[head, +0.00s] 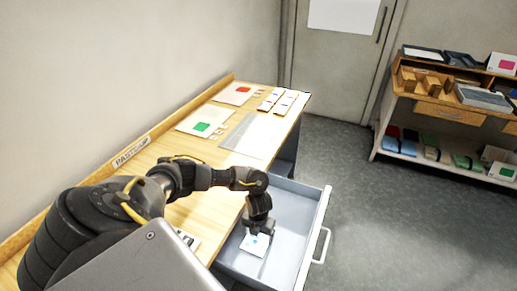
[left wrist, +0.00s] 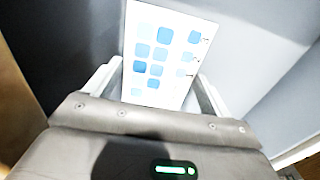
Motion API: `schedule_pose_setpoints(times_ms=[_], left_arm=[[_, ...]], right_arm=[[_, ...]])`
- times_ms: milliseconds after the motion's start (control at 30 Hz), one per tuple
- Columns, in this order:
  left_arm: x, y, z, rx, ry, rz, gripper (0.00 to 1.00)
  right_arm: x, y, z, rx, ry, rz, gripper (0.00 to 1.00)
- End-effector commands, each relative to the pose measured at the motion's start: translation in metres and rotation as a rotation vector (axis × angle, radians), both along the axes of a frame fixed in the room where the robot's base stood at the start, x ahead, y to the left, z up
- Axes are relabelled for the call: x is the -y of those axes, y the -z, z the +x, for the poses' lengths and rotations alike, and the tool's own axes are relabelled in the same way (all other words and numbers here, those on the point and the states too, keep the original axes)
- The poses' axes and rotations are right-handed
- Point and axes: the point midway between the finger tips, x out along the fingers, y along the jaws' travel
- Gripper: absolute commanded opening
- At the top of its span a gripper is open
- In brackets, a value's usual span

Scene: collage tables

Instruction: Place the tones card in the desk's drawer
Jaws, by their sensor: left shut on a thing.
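The tones card, white with several blue squares in different shades, shows large in the left wrist view (left wrist: 160,50) and small in the head view (head: 255,246). My left gripper (head: 258,232) is shut on the card, which also shows between its fingers in the left wrist view (left wrist: 155,95). The gripper points down inside the open grey drawer (head: 288,217) of the desk (head: 228,175). Whether the card touches the drawer floor I cannot tell. My right gripper is not in view.
On the desk lie a sheet with a green patch (head: 203,123), a sheet with a red patch (head: 240,91), several small cards (head: 283,101) and a grey sheet (head: 255,134). The drawer's white handle (head: 322,245) faces right. A stocked shelf unit (head: 450,112) stands far right; floor between is clear.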

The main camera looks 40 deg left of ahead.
Motion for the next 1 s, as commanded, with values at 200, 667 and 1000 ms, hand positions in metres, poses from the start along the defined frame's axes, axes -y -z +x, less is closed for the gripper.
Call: schedule_pose_setpoints(times_ms=[200,667,1000], left_arm=[[0.0,0.0,0.0,0.001,0.0,0.0,0.61],[0.0,0.003,0.0,0.001,0.0,0.0,1.0],[0.0,-0.031,0.002,0.006,0.002,-0.001,1.0]], right_arm=[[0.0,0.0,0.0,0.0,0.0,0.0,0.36],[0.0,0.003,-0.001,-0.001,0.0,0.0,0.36],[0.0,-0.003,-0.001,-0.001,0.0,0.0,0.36]])
